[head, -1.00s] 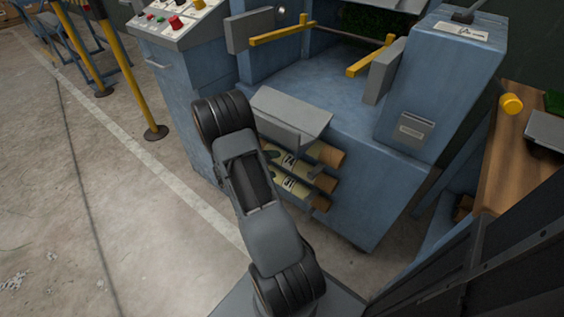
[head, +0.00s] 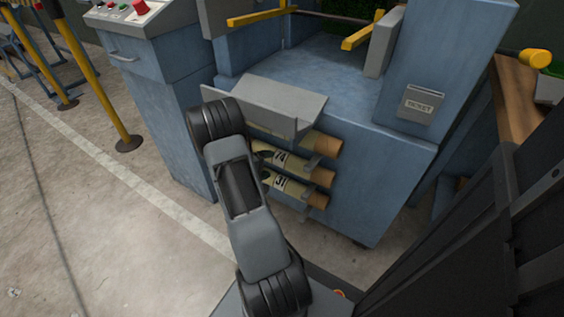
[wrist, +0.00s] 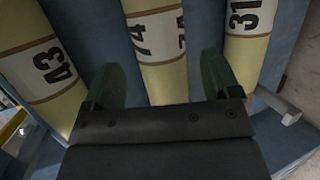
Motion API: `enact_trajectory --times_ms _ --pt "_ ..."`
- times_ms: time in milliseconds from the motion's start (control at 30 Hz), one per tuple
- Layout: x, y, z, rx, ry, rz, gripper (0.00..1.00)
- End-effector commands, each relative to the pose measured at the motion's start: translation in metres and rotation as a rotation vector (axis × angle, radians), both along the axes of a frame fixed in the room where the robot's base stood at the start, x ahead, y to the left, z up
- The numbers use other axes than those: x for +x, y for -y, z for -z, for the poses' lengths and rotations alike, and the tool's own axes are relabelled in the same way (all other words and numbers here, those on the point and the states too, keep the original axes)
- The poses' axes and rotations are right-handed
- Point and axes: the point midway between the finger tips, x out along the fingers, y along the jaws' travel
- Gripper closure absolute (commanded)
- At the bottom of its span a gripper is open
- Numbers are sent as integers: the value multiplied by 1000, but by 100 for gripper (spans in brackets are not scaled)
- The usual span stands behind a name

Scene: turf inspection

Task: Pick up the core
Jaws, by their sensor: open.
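Three cream-yellow cores with printed white bands and brown ends rest in a rack on the blue machine's side. In the wrist view the core marked 43 (wrist: 45,68) is at left, the core marked 74 (wrist: 160,45) in the middle and the core marked 31 (wrist: 246,30) at right. Core 74 also shows in the head view (head: 293,163), above core 31 (head: 290,190). My gripper (wrist: 160,65) is open, its green fingers on either side of core 74 in the wrist view. Contact cannot be told. My arm hides the gripper in the head view.
A grey sloping shelf (head: 270,100) juts out just above the rack. The blue machine (head: 375,165) has a ticket box (head: 422,103) on it. A yellow post (head: 92,85) and control panel (head: 125,12) stand at left.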

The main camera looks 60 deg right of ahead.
Motion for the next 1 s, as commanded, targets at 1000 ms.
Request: enact_trajectory --times_ms 1000 --pt "-18 62 19 0 0 -4 19"
